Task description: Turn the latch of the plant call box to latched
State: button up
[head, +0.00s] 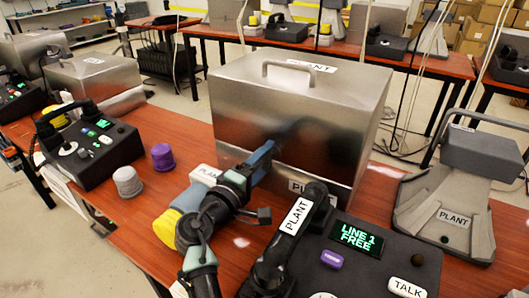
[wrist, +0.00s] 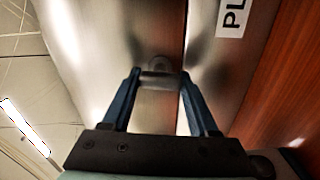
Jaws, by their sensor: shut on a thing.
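The plant call box is a brushed-metal box (head: 290,115) with a top handle and a PLANT label on its lid, standing on the red-brown table. My gripper (head: 266,150) reaches its front face from the left. In the wrist view, the two blue fingers of my gripper (wrist: 160,80) are shut on the latch (wrist: 160,67), a small metal piece with a round base beside the seam of the box (wrist: 95,40). My gripper hides the latch in the head view. I cannot tell whether the latch is in its latched position.
A dark desk phone (head: 395,262) with a PLANT handset (head: 297,218) and a LINE 1 FREE display stands close in front. A purple cup (head: 162,157) and a grey cup (head: 127,181) stand left. A grey PLANT stand (head: 453,210) is at right. Another phone (head: 92,150) is far left.

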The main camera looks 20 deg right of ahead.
jog(key=shift+f+n+p, duration=0.1)
jog(key=shift+n+p, duration=0.2)
jog(key=shift+n, duration=0.4)
jog(key=o, duration=1.4)
jog(key=p+v, duration=0.1)
jog(key=v, duration=1.2)
